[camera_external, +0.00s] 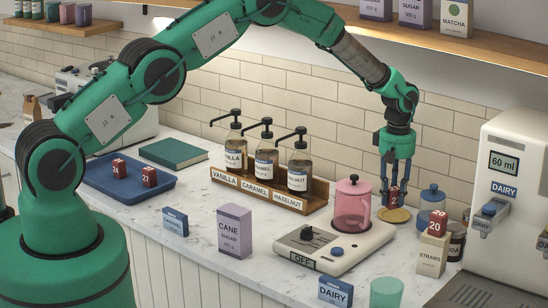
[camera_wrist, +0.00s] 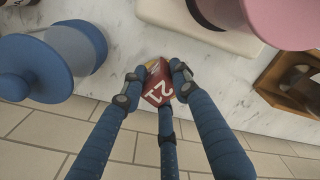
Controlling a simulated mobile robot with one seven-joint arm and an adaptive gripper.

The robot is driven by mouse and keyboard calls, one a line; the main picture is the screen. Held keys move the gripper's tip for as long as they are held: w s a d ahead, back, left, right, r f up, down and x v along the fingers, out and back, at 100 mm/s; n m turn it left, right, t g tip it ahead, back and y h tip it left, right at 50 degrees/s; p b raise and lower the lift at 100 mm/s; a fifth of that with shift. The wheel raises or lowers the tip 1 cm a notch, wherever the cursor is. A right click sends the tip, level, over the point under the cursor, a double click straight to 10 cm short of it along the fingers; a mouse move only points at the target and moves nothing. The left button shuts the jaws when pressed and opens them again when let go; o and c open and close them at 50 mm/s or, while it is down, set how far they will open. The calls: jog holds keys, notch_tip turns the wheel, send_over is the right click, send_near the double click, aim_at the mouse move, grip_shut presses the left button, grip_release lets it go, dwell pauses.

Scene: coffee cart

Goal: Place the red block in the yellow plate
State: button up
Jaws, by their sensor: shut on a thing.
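My gripper (camera_external: 397,185) points down at the back right of the counter, shut on a red block (camera_external: 394,199) with white digits. In the wrist view, my gripper (camera_wrist: 156,82) has its fingers around the red block (camera_wrist: 160,92), which reads 21. The small yellow plate (camera_external: 393,216) lies right below the block, between the pink pot and a blue jar. Only a bit of yellow shows past the block in the wrist view. I cannot tell whether the block touches the plate.
The pink pot (camera_external: 352,205) stands on a scale (camera_external: 330,247) to the left. The blue jar (camera_external: 432,212) is close on the right. Another red block (camera_external: 437,222) tops the straws box (camera_external: 432,255). Two more red blocks sit on the blue tray (camera_external: 110,188). The tiled wall is close behind.

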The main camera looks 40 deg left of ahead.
aim_at(388, 220)
jog(key=shift+w+a+f+n+p, duration=0.2)
jog(key=shift+w+a+f+n, duration=0.05)
jog(key=shift+w+a, duration=0.2)
jog(key=shift+w+a+f+n+p, duration=0.2)
jog(key=shift+w+a+n, duration=0.1)
jog(key=shift+a, duration=0.1)
jog(key=shift+f, duration=0.15)
jog(key=shift+f, duration=1.4)
jog(key=shift+f, duration=0.15)
jog(key=o, duration=1.1)
jog(key=shift+o, duration=0.2)
jog(key=shift+r, duration=2.15)
